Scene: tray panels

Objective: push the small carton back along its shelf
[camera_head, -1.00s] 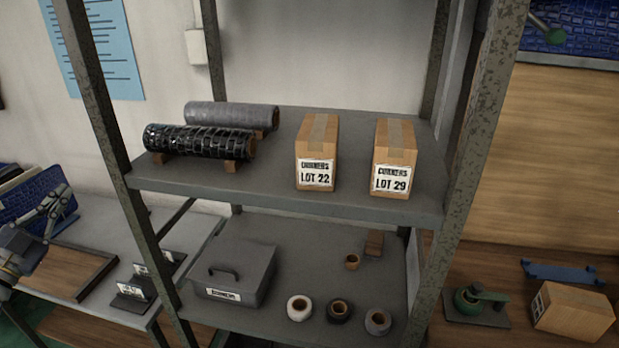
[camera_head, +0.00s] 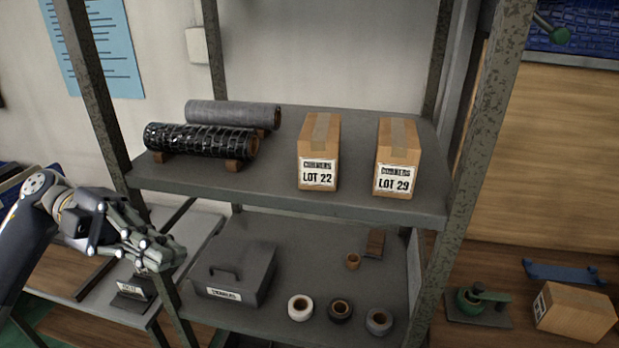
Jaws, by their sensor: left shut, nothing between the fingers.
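Two small cartons stand upright on the upper shelf (camera_head: 270,190). One carton (camera_head: 319,150), labelled LOT 22, is near the shelf's middle. The other carton (camera_head: 397,155), labelled LOT 29, stands to its right with a gap between them. Both have their labels facing me near the front edge. My left gripper (camera_head: 172,254) is shut and empty. It is in front of the rack's left front post, lower than the upper shelf and well left of both cartons. My right gripper does not show.
Two rolls, one black mesh (camera_head: 200,141) and one grey (camera_head: 235,114), lie at the left of the upper shelf. A lidded grey box (camera_head: 232,275) and several tape rolls sit on the lower shelf. Rack posts (camera_head: 487,130) flank the shelves. The shelf behind the cartons looks clear.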

